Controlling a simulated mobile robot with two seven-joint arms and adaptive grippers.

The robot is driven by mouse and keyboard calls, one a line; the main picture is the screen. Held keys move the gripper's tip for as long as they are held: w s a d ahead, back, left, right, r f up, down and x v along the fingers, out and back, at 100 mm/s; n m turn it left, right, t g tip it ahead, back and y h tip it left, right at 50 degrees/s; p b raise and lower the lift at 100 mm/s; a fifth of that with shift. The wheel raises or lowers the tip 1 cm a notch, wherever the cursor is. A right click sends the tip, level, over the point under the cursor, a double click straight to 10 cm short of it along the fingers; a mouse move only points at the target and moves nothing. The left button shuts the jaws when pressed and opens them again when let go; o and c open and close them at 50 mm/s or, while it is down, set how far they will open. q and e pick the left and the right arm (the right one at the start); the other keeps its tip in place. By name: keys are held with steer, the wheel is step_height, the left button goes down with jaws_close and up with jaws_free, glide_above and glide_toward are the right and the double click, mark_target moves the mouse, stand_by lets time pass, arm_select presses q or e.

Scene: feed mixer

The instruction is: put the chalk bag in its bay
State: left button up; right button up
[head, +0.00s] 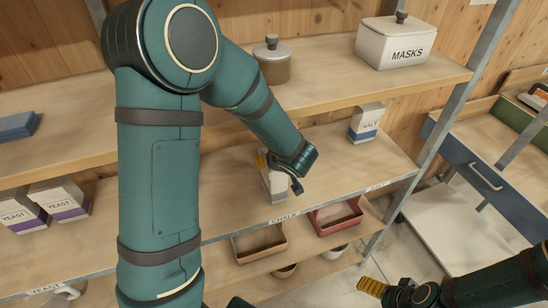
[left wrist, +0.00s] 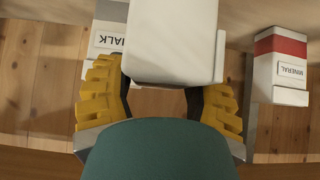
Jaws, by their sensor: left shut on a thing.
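My left gripper (head: 277,168) is shut on a pale, box-shaped bag, taken as the chalk bag (head: 275,186). It is at the middle shelf, behind the CHALK label (head: 285,217) on the shelf's front edge. I cannot tell whether the bag touches the shelf. In the left wrist view the bag's blank white side (left wrist: 172,45) sits between the yellow fingers (left wrist: 165,105). Part of a pale face lettered "HALK" (left wrist: 108,42) shows beside it. My right gripper (head: 385,289) is low at the right, away from the shelves; its opening is unclear.
A salt bag (head: 367,122) stands to the right on the middle shelf; yeast bags (head: 60,195) stand left. A mineral bag (left wrist: 280,62) shows in the wrist view. Above are a jar (head: 272,65) and a MASKS box (head: 392,45). Below are brown (head: 258,255) and red (head: 318,228) bins.

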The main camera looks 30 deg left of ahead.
arm_select(q)
steer(key=o, duration=1.3)
steer(key=shift+r, duration=0.2)
steer(key=p+v, duration=0.3)
steer(key=v, duration=0.9)
